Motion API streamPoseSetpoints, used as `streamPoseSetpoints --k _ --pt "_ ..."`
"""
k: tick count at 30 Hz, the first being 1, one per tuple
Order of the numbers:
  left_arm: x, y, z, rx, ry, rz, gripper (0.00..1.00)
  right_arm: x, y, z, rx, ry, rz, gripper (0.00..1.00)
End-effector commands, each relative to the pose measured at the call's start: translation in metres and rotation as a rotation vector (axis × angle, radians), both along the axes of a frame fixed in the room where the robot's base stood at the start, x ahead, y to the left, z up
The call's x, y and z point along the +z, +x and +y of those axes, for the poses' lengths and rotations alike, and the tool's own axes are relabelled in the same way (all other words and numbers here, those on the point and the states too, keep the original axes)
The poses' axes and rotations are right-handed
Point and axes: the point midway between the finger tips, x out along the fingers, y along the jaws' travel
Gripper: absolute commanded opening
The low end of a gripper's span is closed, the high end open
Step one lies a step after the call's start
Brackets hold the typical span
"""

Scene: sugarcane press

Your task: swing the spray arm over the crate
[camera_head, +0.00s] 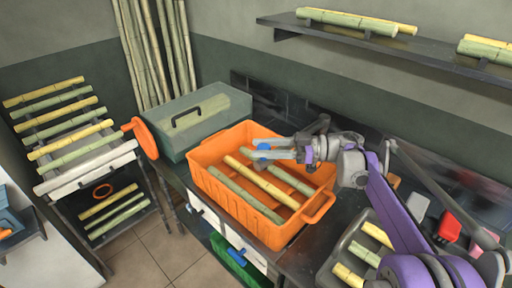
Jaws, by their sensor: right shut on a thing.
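The orange crate (228,204) stands on the dark counter, with three cane pieces lying in it. My right gripper (264,151) is over the crate's back part, its fingers pointing left. It is shut on a small blue knob (263,153), which shows between the fingertips. The knob appears to belong to the spray arm, but the gripper and wrist hide most of what it joins. I cannot clearly make out the rest of the spray arm. My left gripper is not in view.
A grey tray (345,243) with cane pieces lies at the front right. A red object (449,226) is farther right. A cane rack (88,162) stands at left.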

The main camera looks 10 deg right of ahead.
Motion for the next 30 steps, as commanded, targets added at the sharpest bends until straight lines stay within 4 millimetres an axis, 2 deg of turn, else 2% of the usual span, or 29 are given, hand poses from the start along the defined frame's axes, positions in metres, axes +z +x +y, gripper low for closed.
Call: streamPoseSetpoints --k 18,19,21,23,30 --pt "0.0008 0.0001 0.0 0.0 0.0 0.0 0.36 0.001 -0.0002 -0.0064 0.003 0.002 -0.001 0.0" --pt "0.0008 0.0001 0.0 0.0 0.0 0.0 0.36 0.001 -0.0002 -0.0063 0.003 0.002 -0.001 0.51" --pt "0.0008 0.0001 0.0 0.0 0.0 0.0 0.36 0.0009 -0.0002 -0.0063 0.003 0.001 -0.001 0.64" --pt "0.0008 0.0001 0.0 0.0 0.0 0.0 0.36 0.0007 -0.0002 -0.0063 0.003 0.001 -0.001 0.74" --pt "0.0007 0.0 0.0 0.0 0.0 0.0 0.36 0.0004 -0.0002 -0.0062 0.003 0.001 -0.001 0.76"
